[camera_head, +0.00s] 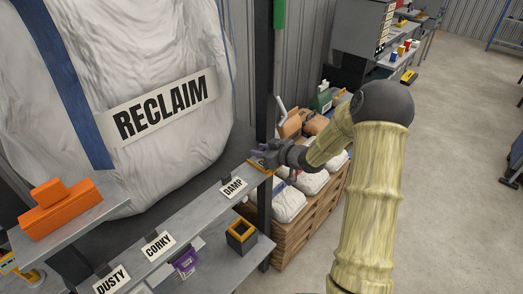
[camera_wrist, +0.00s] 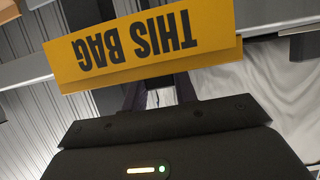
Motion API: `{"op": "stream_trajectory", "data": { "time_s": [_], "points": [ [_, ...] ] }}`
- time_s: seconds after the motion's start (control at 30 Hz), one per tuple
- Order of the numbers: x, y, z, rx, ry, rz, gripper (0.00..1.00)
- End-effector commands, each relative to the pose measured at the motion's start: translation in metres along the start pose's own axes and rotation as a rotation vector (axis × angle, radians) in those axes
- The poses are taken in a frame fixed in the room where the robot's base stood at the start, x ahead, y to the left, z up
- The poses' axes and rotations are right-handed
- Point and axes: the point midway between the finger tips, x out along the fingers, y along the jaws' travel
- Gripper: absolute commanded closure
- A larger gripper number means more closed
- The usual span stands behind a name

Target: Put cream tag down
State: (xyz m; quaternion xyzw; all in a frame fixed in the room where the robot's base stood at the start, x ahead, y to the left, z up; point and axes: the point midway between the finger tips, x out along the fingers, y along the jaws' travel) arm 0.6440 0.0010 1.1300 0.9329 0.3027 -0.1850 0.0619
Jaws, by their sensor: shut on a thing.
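My gripper (camera_head: 266,158) is at the right end of the grey shelf (camera_head: 205,215), near the DAMP label (camera_head: 233,187). It is shut on a yellow-orange tag, which in the wrist view (camera_wrist: 150,48) reads THIS BAG upside down. The tag lies across the fingertips (camera_wrist: 160,95). In the head view only a small orange edge of it shows by the fingers, and I cannot tell whether it touches the shelf. The held tag looks yellow-orange, not cream.
A big white bag with a RECLAIM sign (camera_head: 160,106) stands behind the shelf. CORKY (camera_head: 158,246) and DUSTY (camera_head: 112,280) labels sit along the shelf edge. A dark box with a yellow rim (camera_head: 241,236) stands below. Orange blocks (camera_head: 58,205) lie left. A post (camera_head: 264,70) rises close to the gripper.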

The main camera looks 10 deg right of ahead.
Motion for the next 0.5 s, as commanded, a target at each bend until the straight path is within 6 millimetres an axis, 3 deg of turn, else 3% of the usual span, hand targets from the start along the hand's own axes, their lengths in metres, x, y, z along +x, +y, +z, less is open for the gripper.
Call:
{"op": "stream_trajectory", "data": {
  "time_s": [0.13,0.17,0.27,0.5],
  "points": [
    [0.0012,-0.0001,0.0029,0.0,0.0,0.0,0.93],
    [0.001,-0.0001,0.0022,0.0,0.0,0.0,0.68],
    [0.0008,-0.0001,0.0018,0.0,0.0,0.0,0.5],
    [0.0008,-0.0001,0.0016,0.0,-0.001,0.0,0.5]
  ]
}}
